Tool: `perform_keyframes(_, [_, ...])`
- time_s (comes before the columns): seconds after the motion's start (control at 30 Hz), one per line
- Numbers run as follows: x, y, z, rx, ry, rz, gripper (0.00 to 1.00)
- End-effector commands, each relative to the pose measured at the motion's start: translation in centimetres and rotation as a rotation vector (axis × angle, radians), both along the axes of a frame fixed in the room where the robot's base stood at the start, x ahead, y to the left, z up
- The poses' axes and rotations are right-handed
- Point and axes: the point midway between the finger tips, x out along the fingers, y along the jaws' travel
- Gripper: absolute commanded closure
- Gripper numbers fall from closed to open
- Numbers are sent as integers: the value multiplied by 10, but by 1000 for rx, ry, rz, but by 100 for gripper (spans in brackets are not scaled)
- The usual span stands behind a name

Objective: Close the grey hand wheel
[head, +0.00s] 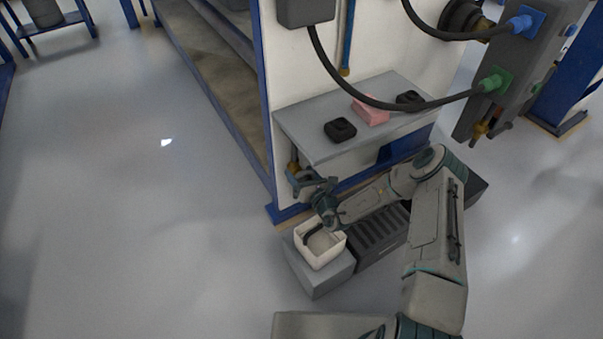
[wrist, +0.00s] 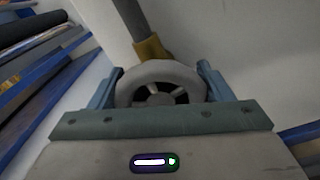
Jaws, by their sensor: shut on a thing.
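The grey hand wheel (wrist: 190,82) is a round, spoked wheel in the middle of the wrist view. A brass-coloured fitting (wrist: 151,48) and a grey pipe (wrist: 132,18) show behind it. My gripper (wrist: 160,76) has one blue-grey finger on each side of the wheel and is shut on its rim. In the head view my gripper (head: 313,186) is low at the front left corner of the white cabinet, below the brass fitting (head: 293,168). There the arm and fingers mostly hide the wheel.
A white open bin (head: 327,258) stands on a grey block just below my gripper. A grey shelf (head: 300,122) with two black items and a pink block (head: 371,110) juts out above. Dark cables hang over it. The floor to the left is clear.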

Motion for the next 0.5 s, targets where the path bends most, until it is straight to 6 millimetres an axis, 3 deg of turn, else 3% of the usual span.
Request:
perform_keyframes(0.07, [-1,0,-2,2,5,0,50])
perform_keyframes(0.1, [-1,0,-2,2,5,0,16])
perform_keyframes(0.13, [-1,0,-2,2,5,0,8])
perform_keyframes(0.5, [-4,-2,0,0,4,0,6])
